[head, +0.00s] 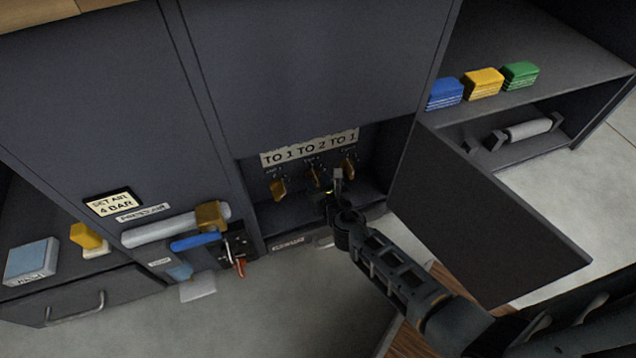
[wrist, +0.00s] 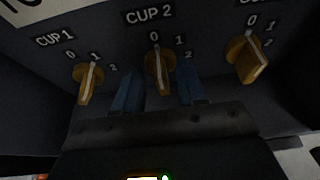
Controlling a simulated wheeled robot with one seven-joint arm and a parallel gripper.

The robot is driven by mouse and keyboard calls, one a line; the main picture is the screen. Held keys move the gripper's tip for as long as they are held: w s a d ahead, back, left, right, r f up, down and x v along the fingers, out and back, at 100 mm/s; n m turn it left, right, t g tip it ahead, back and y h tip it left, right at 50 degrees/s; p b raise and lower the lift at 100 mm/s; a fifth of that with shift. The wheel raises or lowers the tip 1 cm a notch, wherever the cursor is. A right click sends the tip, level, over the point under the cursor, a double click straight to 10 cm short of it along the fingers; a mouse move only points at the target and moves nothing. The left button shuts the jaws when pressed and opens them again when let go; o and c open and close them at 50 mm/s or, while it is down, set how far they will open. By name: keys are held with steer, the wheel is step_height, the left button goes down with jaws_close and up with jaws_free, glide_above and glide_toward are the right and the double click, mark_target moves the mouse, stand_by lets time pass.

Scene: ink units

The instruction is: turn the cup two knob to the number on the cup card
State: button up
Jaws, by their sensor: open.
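The cup card (head: 310,148) above the knobs reads "TO 1 TO 2 TO 1". The cup two knob (wrist: 158,68) is yellow with a pale pointer line, under the label "CUP 2"; the line points up at about 0. It also shows in the head view (head: 314,175), partly behind my gripper. My gripper (wrist: 158,84) is open, with one blue finger on each side of this knob; contact cannot be told. In the head view my gripper (head: 331,190) is inside the recess in front of the knobs.
The cup 1 knob (wrist: 88,82) and the third knob (wrist: 246,60) sit close on either side. An open door panel (head: 485,215) stands right of the recess near my arm. Left are a pressure card (head: 113,203) and a handled valve block (head: 238,246).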

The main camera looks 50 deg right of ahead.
steer(key=shift+w+d, duration=0.1)
steer(key=shift+w, duration=0.05)
jaws_close()
stand_by(0.4)
